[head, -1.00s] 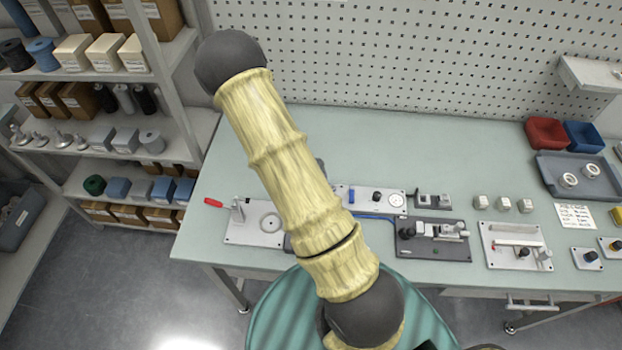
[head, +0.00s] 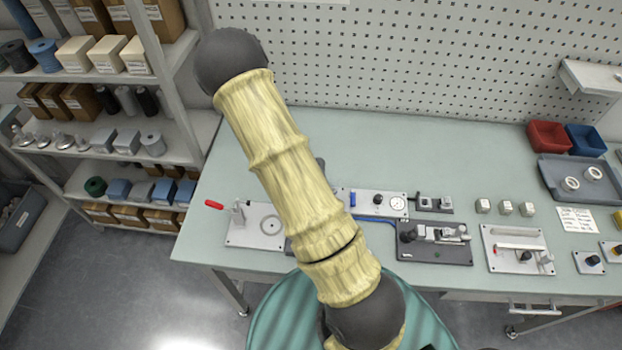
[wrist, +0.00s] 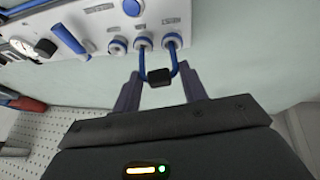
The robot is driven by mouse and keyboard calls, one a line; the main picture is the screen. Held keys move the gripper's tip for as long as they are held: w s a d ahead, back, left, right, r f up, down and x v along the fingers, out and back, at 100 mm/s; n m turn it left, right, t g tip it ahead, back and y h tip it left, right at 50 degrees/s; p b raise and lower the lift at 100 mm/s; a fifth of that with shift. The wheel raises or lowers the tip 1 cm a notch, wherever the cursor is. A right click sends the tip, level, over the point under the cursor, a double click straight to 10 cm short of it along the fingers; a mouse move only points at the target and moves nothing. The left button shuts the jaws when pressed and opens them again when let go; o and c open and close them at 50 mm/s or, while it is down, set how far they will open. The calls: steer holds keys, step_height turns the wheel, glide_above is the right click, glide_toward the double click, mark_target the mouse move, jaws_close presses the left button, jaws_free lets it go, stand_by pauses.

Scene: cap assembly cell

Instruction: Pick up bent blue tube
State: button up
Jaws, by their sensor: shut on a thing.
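In the wrist view, a bent blue tube (wrist: 144,62) makes a small loop out of the front of a white panel (wrist: 95,28). Its two ends meet round ports (wrist: 172,41) on that panel, and I cannot tell how deep they sit. A black block (wrist: 159,78) joins the two legs at the bend. My gripper (wrist: 160,84) is shut on the bent blue tube at this block, with one dark finger on each side.
A red-handled clamp fixture (head: 262,227) stands left of my arm. A dark fixture (head: 435,243) and a light fixture (head: 516,250) stand to the right. Red (head: 549,135) and blue bins (head: 585,140) and a grey tray (head: 560,184) sit farther right. The table's back is clear.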

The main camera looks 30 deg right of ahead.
step_height(320, 180, up, 9)
steer(key=shift+f+b, duration=0.1)
steer(key=shift+b, duration=0.35)
stand_by(0.4)
